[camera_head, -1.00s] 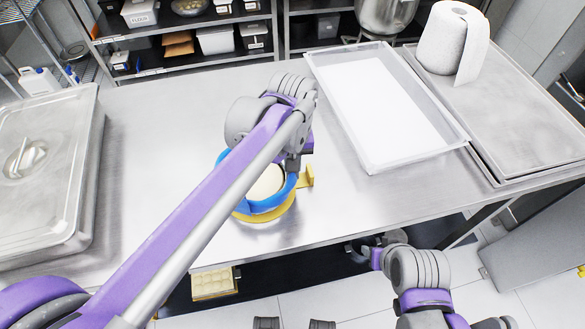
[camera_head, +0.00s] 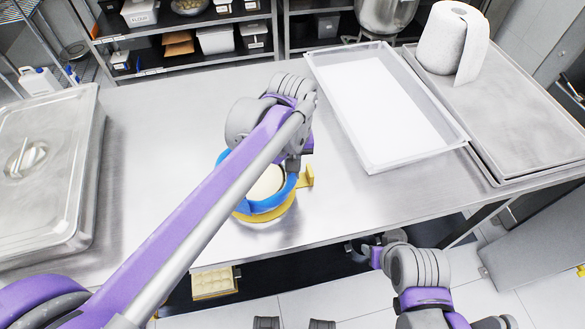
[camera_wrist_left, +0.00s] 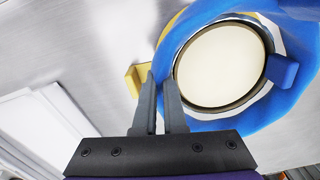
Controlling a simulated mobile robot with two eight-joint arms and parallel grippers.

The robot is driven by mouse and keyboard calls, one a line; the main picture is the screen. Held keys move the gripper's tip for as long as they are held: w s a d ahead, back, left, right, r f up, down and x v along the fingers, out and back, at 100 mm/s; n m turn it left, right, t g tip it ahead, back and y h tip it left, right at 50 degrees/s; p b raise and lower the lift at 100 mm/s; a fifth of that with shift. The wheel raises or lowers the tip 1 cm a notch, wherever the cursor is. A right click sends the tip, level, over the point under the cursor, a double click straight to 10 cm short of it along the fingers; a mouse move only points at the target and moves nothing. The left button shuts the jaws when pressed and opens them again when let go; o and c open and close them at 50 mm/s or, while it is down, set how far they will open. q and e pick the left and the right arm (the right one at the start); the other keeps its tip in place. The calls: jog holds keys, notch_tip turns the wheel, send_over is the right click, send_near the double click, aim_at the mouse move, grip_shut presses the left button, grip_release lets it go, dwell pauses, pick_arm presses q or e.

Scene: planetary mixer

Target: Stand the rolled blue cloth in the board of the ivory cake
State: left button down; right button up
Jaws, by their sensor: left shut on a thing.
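The rolled blue cloth (camera_head: 262,206) forms an upright ring around the ivory cake (camera_head: 267,182). The yellow board (camera_head: 268,216) shows below the blue ring, with a tab out to the right. I cannot tell whether the cloth rests on the board. In the left wrist view, the blue cloth (camera_wrist_left: 297,112) surrounds the pale round cake (camera_wrist_left: 220,65), which has a metal rim; the yellow tab (camera_wrist_left: 133,80) is beside my fingers.
A lidded steel pan (camera_head: 55,165) stands at the left. A white-lined tray (camera_head: 385,110) lies right of the cake, with a paper roll (camera_head: 452,42) on a metal sheet (camera_head: 510,110) beyond. The steel table (camera_head: 160,150) is bare between pan and cake.

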pick_arm(q)
jog(key=shift+f, duration=0.3)
jog(key=shift+r, duration=0.3)
dwell(1.7)
jog(key=shift+f, duration=0.25)
jog(key=shift+r+p, duration=0.25)
jog(key=shift+p, duration=0.1)
dwell(0.4)
dwell(1.5)
jog(key=shift+f, duration=0.25)
jog(key=shift+r, duration=0.25)
dwell(0.4)
